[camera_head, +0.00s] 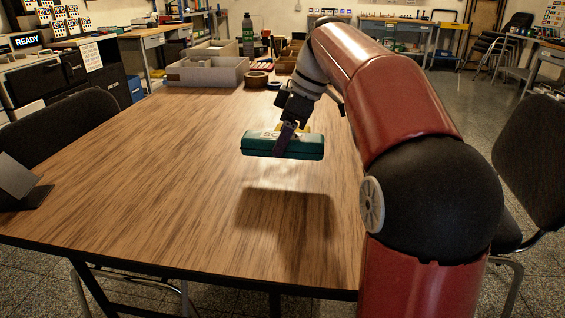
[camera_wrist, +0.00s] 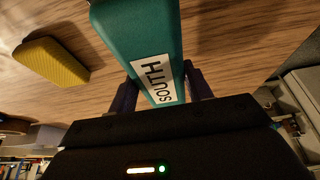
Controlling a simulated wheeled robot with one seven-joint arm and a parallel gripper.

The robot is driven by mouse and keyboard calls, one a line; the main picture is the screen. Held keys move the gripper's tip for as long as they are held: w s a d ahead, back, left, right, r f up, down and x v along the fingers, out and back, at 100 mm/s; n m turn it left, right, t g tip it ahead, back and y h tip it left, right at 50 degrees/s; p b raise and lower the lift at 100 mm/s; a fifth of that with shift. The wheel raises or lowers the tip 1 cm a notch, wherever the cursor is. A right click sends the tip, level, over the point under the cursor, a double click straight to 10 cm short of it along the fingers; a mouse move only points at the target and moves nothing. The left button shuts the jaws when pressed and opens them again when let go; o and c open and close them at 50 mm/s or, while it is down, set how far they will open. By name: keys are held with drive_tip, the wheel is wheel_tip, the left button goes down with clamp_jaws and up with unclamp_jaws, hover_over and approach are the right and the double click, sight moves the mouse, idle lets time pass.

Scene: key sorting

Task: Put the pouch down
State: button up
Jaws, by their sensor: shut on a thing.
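The teal pouch (camera_head: 262,146) has a white label. In the wrist view the pouch (camera_wrist: 140,35) fills the top middle, and its label reads "SOUTH". My gripper (camera_head: 287,141) is shut on the pouch, with one finger on each side of it in the wrist view (camera_wrist: 160,92). The pouch hangs above the wooden table (camera_head: 130,190), apart from it, and its shadow falls on the bare wood nearer the camera. A yellow pouch or block (camera_wrist: 50,62) lies on the table in the wrist view; in the head view it is mostly hidden behind the teal pouch.
A grey divided tray (camera_head: 207,72) stands at the table's far end. A dark bottle (camera_head: 248,36), a roll of tape (camera_head: 257,79) and brown boxes are near it. A dark grey stand (camera_head: 22,185) sits at the left edge. The table's middle and front are clear. Chairs flank the table.

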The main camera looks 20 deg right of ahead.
sight(284, 156)
drive_tip(key=shift+f+b, duration=0.4)
drive_tip(key=shift+f, duration=1.85)
drive_tip(key=shift+f, duration=0.1)
drive_tip(key=o, duration=1.1)
drive_tip(key=p+v, duration=0.2)
drive_tip(key=v, duration=0.9)
drive_tip(key=shift+d, duration=0.1)
drive_tip(key=shift+s+d+r+p, duration=0.15)
drive_tip(key=shift+r+p, duration=0.15)
drive_tip(key=shift+r, duration=0.25)
